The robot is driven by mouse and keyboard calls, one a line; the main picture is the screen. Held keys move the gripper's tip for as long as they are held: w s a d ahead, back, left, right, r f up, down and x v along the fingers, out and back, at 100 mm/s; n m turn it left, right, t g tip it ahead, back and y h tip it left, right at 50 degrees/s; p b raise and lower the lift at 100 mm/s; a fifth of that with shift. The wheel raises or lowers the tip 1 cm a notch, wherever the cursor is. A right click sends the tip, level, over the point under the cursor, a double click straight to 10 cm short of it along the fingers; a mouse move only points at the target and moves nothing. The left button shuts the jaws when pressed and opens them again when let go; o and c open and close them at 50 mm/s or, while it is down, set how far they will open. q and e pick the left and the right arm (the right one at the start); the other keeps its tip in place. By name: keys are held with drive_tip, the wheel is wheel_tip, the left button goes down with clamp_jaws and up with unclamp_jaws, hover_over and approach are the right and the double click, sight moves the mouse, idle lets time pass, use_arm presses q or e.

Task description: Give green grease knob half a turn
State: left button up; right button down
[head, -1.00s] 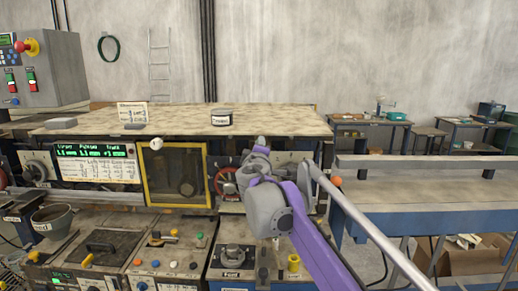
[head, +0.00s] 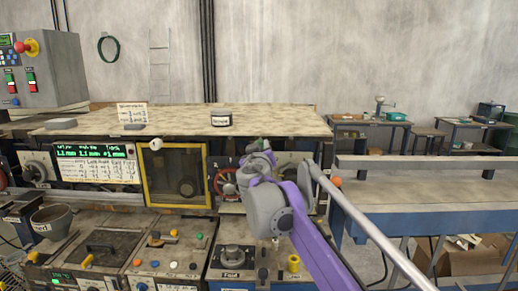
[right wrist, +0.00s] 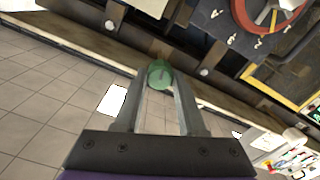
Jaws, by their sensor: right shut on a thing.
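The green grease knob (right wrist: 158,76) shows in the right wrist view, round, with a lighter raised bar across its face. It sits at the fingertips of my right gripper (right wrist: 160,88), one finger on each side, and the gripper is shut on it. In the head view, my right wrist (head: 262,160) reaches to the machine front just right of the red handwheel (head: 226,182). My left gripper is in neither view.
A yellow-framed window (head: 148,178) is left of the handwheel. The lower control panel with a yellow knob (head: 293,263) is below my arm. A blue bench (head: 430,205) stands at the right.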

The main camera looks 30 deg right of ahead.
drive_tip(key=shift+m, duration=1.1)
drive_tip(key=shift+f, duration=0.1)
drive_tip(key=c, duration=0.5)
unclamp_jaws()
drive_tip(key=v, duration=1.1)
drive_tip(key=shift+d, duration=0.15)
